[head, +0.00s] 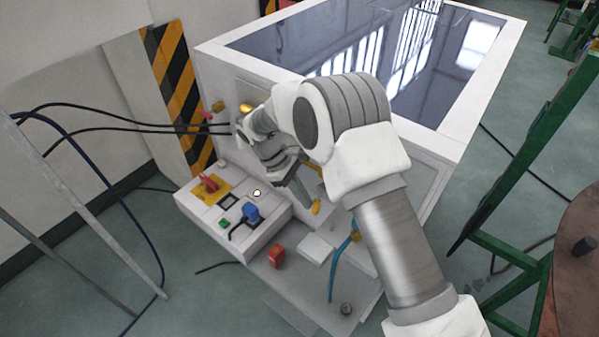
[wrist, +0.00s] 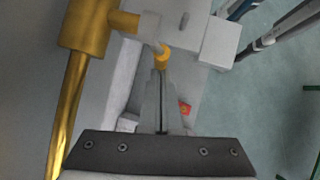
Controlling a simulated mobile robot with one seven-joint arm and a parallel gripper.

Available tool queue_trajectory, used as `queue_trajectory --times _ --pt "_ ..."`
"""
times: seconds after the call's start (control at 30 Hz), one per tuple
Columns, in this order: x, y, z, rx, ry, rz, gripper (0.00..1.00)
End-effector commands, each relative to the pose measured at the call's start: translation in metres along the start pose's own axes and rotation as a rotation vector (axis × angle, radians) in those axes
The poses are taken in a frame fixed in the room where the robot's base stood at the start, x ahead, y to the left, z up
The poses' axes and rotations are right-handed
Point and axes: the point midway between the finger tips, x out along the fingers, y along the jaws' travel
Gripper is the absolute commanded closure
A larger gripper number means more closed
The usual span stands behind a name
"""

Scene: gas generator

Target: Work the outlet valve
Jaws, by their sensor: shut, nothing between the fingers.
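My gripper (head: 304,196) is at the front of the white generator, its fingers pointing down over the lower ledge. In the wrist view its fingers (wrist: 161,78) are together and empty. A small orange-yellow knob (wrist: 163,58) shows right at the fingertips; I cannot tell whether they touch it. A yellow end piece (head: 316,207) shows beside the fingertips in the head view. A large brass fitting (wrist: 86,24) with a long rod is at the left of the wrist view. I cannot tell for sure which piece is the outlet valve, and my arm hides part of the front.
A control box with a red switch (head: 209,184) and a blue plug (head: 251,212) stands left of my gripper. A red block (head: 276,256) and a blue hose (head: 334,272) are on the ledge. Black cables (head: 140,128) run in from the left. A green frame (head: 520,165) stands at right.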

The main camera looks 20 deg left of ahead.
Motion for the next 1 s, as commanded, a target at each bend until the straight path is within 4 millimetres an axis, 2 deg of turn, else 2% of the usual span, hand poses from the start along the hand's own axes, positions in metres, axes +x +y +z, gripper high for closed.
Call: queue_trajectory --times 0.33,0.47,0.57,1.0 --pt "-0.001 0.0 0.0 0.0 0.0 0.0 1.0" --pt "-0.009 0.0 -0.001 0.0 0.002 0.001 1.0" --pt "-0.024 0.001 -0.001 0.001 0.005 0.002 1.0" --pt "-0.123 0.0 -0.001 0.0 0.003 0.001 1.0"
